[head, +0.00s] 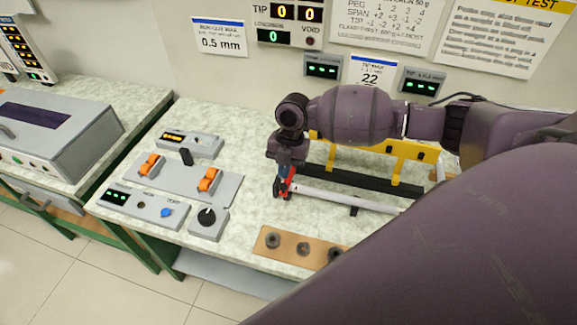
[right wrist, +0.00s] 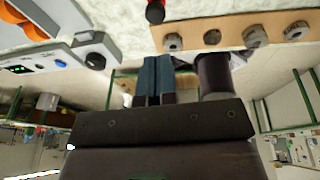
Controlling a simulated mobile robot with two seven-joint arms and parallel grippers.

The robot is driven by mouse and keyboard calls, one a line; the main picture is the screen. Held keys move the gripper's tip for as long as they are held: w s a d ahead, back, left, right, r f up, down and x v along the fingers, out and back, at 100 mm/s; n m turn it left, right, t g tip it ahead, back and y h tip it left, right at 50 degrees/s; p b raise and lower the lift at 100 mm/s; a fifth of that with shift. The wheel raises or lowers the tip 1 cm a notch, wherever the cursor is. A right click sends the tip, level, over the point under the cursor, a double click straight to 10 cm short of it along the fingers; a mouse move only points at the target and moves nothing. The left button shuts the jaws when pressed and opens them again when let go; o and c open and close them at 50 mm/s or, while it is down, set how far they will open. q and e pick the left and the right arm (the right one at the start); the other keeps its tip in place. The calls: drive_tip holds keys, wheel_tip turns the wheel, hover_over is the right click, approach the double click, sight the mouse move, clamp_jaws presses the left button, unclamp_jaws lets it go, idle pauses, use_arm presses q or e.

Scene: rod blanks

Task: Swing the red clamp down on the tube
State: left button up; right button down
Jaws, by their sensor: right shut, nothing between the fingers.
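The red clamp (head: 289,183) stands at the left end of a pale tube (head: 345,199), which lies along the bench beside a black bar. My right gripper (head: 279,187) points down right at the clamp and partly hides it. I cannot tell in the head view whether they touch. In the right wrist view the right gripper's blue-grey fingers (right wrist: 157,66) are together with nothing between them. A red piece with a black end (right wrist: 155,13) shows just beyond their tips, apart from them. My left gripper is in neither view.
A yellow frame with a black bar (head: 362,180) stands behind the tube. A wooden block with several round metal pieces (head: 264,245) lies at the front edge. Grey switch boxes with orange rockers (head: 172,178) sit to the left. My right arm covers the right side.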

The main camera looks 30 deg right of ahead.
drive_tip(key=a+b+v, duration=0.1)
drive_tip(key=a+v, duration=0.1)
drive_tip(key=v, duration=0.7)
drive_tip(key=shift+s+d+r, duration=0.2)
drive_tip(key=shift+s+r, duration=0.4)
drive_tip(key=shift+s, duration=0.15)
